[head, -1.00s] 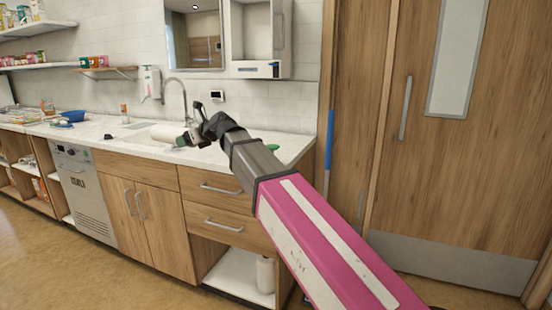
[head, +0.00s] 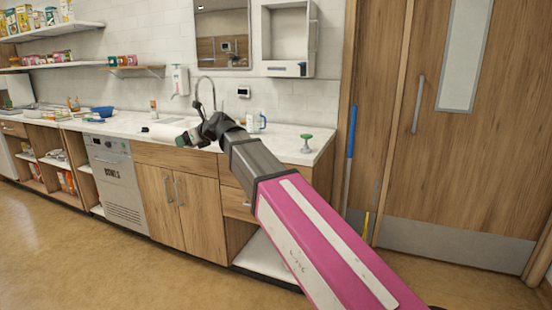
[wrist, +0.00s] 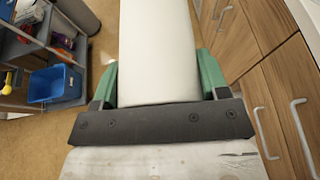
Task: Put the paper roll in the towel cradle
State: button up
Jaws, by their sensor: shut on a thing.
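The paper roll (wrist: 157,45) is a thick white cylinder between the green fingers of my gripper (wrist: 157,82) in the wrist view. The fingers press on both its sides, and its far end runs out of the top of the picture. In the head view my gripper (head: 184,139) is in front of the counter by the sink, with the white roll (head: 162,131) reaching left from it. I cannot make out a towel cradle for certain in either view.
An open white wall box (head: 287,37) hangs above. The floor (head: 70,245) at front left is clear.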

jog(key=shift+s+f, duration=0.15)
jog(key=shift+f, duration=0.05)
jog(key=w+d+f, duration=0.1)
jog(key=d+f, duration=0.4)
jog(key=d, duration=0.4)
jog(key=w+d+f, duration=0.1)
jog(key=d+f, duration=0.4)
jog(key=d, duration=0.4)
jog(key=w+d+f, duration=0.2)
jog(key=d+f, duration=0.4)
jog(key=d, duration=0.4)
jog(key=s+d+f, duration=0.2)
jog(key=d+f, duration=0.1)
jog(key=d, duration=0.4)
jog(key=s+d+f+m+t, duration=0.1)
jog(key=s+d+f, duration=0.2)
jog(key=d, duration=0.4)
jog(key=s+d+f+h, duration=0.1)
jog(key=s+d+f, duration=0.2)
jog(key=d, duration=0.5)
jog(key=shift+s+f+m+t, duration=0.15)
jog(key=shift+f+m+t, duration=0.15)
jog(key=shift+m+t, duration=0.1)
jog(key=shift+d, duration=0.15)
